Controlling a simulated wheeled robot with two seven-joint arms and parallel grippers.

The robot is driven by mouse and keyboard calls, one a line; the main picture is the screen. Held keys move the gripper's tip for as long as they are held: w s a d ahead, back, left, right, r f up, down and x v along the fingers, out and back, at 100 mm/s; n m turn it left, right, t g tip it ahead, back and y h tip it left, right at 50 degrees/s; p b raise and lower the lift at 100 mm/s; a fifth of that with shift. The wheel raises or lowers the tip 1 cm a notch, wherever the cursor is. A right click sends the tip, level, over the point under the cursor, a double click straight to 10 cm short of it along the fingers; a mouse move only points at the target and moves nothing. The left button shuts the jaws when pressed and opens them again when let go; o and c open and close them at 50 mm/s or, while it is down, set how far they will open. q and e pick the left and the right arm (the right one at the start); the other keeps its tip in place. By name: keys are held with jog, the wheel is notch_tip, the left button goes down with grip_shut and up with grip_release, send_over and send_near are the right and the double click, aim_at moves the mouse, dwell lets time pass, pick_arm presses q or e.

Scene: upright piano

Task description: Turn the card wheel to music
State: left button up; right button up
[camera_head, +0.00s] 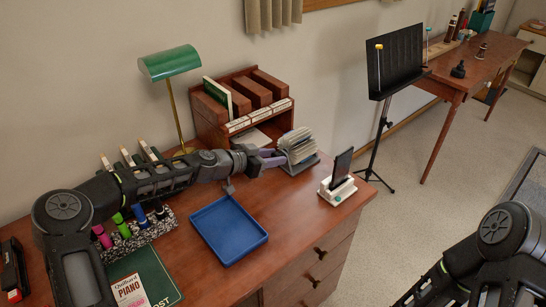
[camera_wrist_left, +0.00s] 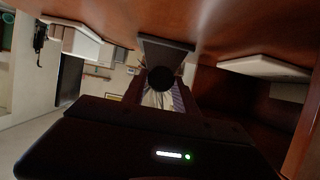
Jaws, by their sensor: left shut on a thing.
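The card wheel (camera_head: 297,146), a fan of pale cards on a grey stand, sits on the desk right of the wooden organizer. My left gripper (camera_head: 270,158) reaches it from the left and is shut on it, at its near left side. In the left wrist view, a dark round knob of the card wheel (camera_wrist_left: 160,78) shows by the fingers of my left gripper (camera_wrist_left: 158,98), with pale cards behind it. The card labels are too small to read. My right arm shows at the lower right, but its gripper is out of view.
The wooden organizer (camera_head: 212,125) stands behind the wheel. A phone on a white stand (camera_head: 338,188) is just right of it. A blue tray (camera_head: 228,231) lies in front, below my left arm. A green lamp (camera_head: 170,63) is at the back. A music stand (camera_head: 396,60) stands beyond the desk.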

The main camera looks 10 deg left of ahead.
pick_arm(q)
grip_shut()
jog(key=shift+a+f+n+h+b, duration=0.1)
jog(key=shift+f+n+h+b, duration=0.2)
jog(key=shift+b, duration=0.7)
jog(key=shift+w+n+g+h+b, duration=0.15)
jog(key=shift+n+g+h+b, duration=0.2)
jog(key=shift+n+b, duration=0.7)
jog(key=shift+a+n+g+h+b, duration=0.1)
jog(key=shift+n+g+h+b, duration=0.25)
jog(key=shift+b, duration=0.9)
jog(key=shift+r+n+h+b, duration=0.15)
jog(key=shift+n+h+b, duration=0.35)
jog(key=shift+n+b, duration=0.15)
